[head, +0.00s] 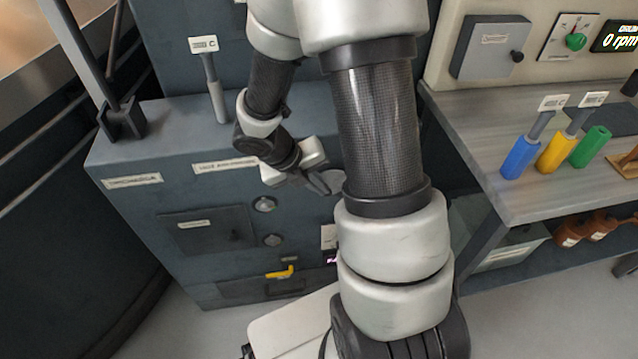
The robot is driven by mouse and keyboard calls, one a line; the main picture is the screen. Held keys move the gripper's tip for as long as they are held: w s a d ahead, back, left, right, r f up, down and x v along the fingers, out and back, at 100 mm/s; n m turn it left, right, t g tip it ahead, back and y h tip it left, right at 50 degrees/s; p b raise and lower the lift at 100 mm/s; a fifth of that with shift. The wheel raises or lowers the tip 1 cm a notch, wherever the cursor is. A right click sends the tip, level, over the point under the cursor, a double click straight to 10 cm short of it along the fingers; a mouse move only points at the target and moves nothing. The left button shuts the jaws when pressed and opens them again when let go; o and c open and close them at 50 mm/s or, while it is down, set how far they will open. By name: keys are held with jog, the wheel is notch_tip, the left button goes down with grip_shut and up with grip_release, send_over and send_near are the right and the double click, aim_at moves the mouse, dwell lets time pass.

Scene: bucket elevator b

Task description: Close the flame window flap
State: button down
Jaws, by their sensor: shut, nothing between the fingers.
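No label that I can read names the flame window flap, so I cannot tell for sure which part it is. A dark square panel (207,230) with a small label is on the front of the dark cabinet (130,205), and it looks flat against it. My gripper (324,187) is shut and empty, in front of the cabinet's upper right front, to the right of the panel. A pale round part (334,182) shows just behind the fingers, mostly hidden by my arm. I cannot tell whether the fingers touch it.
Two round knobs (265,204) sit between the panel and my gripper. A yellow handle (280,272) is on the drawer below. A labelled lever (214,88) stands on the cabinet top. At right, a workbench (480,150) holds blue, yellow and green handles (558,152); a grey hinged box (489,48) hangs above.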

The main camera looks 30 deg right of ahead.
jog(key=shift+a+f, duration=0.1)
jog(key=shift+f, duration=0.85)
jog(key=w+a+f+p+v, duration=0.1)
jog(key=a+p+v, duration=0.2)
jog(key=p+v, duration=0.7)
jog(key=d+r+y+p, duration=0.2)
jog(key=d+r+p, duration=0.3)
jog(key=r+p, duration=0.1)
jog(key=s+d+y+p, duration=0.2)
jog(key=s+d+p, duration=0.1)
jog(key=p, duration=0.1)
notch_tip(320, 180, down, 13)
jog(key=w+d+b, duration=0.1)
jog(key=d+b, duration=0.1)
jog(key=b, duration=0.9)
jog(key=shift+w+t, duration=0.4)
jog(key=shift+d+r, duration=0.1)
jog(key=shift+r, duration=0.05)
